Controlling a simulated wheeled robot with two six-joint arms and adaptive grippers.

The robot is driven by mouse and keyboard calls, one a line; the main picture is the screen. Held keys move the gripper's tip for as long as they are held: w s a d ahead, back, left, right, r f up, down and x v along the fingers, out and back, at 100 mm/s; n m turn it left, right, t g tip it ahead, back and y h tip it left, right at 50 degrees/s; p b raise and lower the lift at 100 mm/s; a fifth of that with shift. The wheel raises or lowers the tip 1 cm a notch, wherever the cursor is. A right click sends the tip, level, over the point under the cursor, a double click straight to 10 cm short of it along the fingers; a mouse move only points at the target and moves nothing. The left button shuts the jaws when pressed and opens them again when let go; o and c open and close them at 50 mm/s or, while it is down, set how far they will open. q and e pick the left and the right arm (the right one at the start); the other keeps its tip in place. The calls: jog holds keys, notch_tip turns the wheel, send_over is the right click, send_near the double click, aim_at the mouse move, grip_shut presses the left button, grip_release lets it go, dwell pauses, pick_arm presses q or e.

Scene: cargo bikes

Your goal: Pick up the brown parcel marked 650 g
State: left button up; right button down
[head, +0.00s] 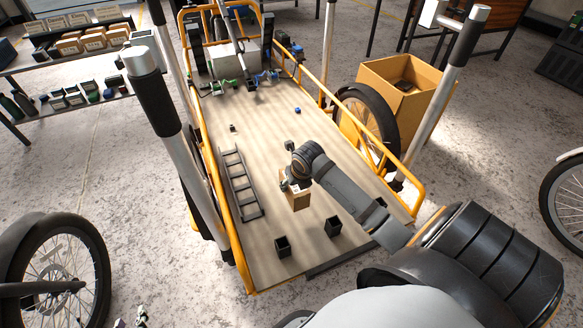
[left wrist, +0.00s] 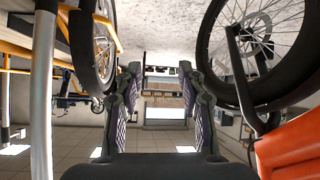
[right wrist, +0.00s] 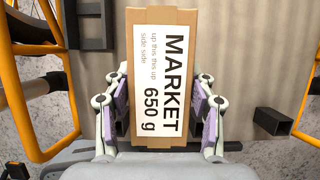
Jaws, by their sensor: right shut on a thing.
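The brown parcel marked 650 g (right wrist: 152,138) stands between the purple-padded fingers of my right gripper (right wrist: 160,105) in the right wrist view. Its white label reads MARKET and 650 g. The right gripper is shut on it. In the head view the parcel (head: 296,201) shows below my right wrist, over the middle of the cargo bed; that wrist hides much of the gripper, and I cannot tell if the parcel touches the bed. My left gripper (left wrist: 158,85) is open with nothing between its fingers. It shows small at the bottom left of the head view (head: 136,319).
The cargo bed (head: 265,125) has orange rails and upright posts around it. A grey ladder-like rack (head: 240,184) and small black holders (head: 283,247) are on the bed. A cardboard box (head: 425,82) stands right of the bike. Shelves (head: 75,50) with goods stand at the back left.

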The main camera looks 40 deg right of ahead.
aim_at(294, 188)
jog(key=s, duration=0.1)
jog(key=s+r+p, duration=0.1)
jog(key=shift+s+a+r, duration=0.2)
jog(key=shift+s+a, duration=0.2)
pick_arm(q)
jog(key=s+f+g, duration=0.5)
jog(key=s+f, duration=0.2)
jog(key=s, duration=0.2)
jog(key=shift+s+d, duration=0.3)
jog(key=shift+d, duration=0.1)
